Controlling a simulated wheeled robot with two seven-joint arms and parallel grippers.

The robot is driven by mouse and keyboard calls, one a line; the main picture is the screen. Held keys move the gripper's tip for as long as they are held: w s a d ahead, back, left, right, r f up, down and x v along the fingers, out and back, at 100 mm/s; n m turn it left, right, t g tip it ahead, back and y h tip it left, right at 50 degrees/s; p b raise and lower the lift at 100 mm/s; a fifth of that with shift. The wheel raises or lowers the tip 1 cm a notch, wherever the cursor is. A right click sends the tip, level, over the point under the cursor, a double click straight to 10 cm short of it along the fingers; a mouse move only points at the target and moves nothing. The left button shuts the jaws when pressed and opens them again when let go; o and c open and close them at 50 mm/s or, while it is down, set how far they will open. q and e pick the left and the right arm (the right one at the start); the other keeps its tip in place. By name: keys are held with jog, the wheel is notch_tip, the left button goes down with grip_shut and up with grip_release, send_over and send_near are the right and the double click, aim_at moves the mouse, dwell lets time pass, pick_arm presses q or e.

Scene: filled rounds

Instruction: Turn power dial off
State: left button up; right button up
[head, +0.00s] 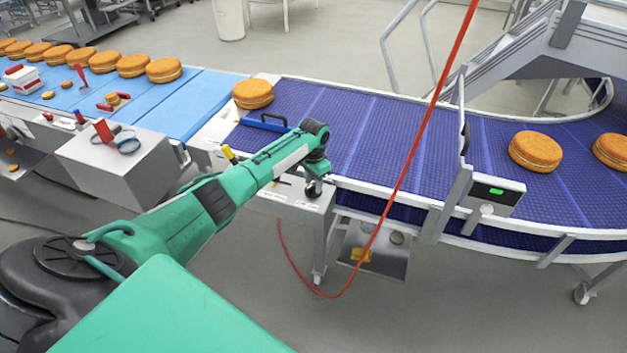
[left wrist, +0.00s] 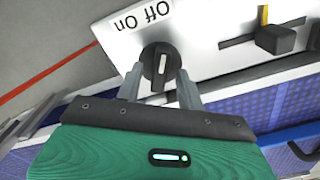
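The power dial (left wrist: 161,62) is a round black knob with a white line on its grip. It sits on a white panel (left wrist: 215,22) beside "On" and "Off" lettering that appears upside down in the left wrist view. I cannot tell which word the line marks. My left gripper (left wrist: 160,80) is open, with one grey finger on each side of the dial; contact is unclear. In the head view my left gripper (head: 314,187) is over the panel (head: 290,196) at the near edge of the purple conveyor, and hides most of the dial. My right gripper is out of view.
A black slider (left wrist: 272,40) with a yellow stem is right of the dial. The purple conveyor (head: 375,135) carries round cakes (head: 253,94). A blue-handled bar (head: 264,123) lies behind my wrist.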

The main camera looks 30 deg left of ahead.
aim_at(314, 184)
pick_arm(q)
jog(key=shift+r, duration=0.1)
jog(key=shift+r, duration=0.3)
notch_tip(314, 184, up, 13)
jog(key=b, duration=0.3)
jog(key=shift+b, duration=0.35)
jog(key=shift+f, duration=0.1)
